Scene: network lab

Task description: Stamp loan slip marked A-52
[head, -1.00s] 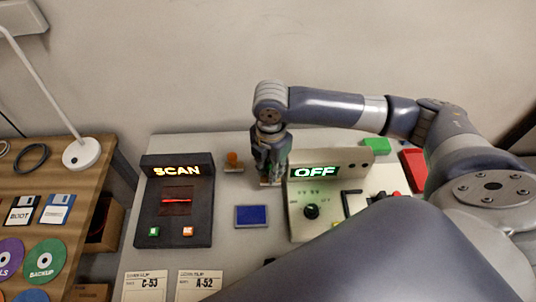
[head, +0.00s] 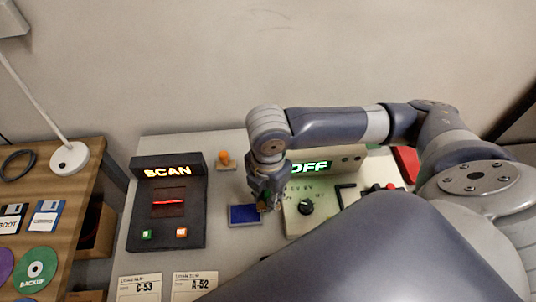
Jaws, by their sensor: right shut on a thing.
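The loan slip marked A-52 (head: 194,287) lies flat at the front of the grey table, right of a slip marked C-53 (head: 140,288). The blue ink pad (head: 243,214) lies behind them. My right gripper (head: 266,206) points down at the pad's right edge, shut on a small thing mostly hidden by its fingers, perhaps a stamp. I cannot tell whether it touches the pad. A stamp with an orange knob (head: 225,158) stands at the back. My left gripper is not in view.
A black scanner box reading SCAN (head: 168,220) stands left of the pad. A pale box with an OFF display and a dark knob (head: 306,207) stands close on the right. My arm covers the front right. A wooden desk with disks (head: 55,240) is at left.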

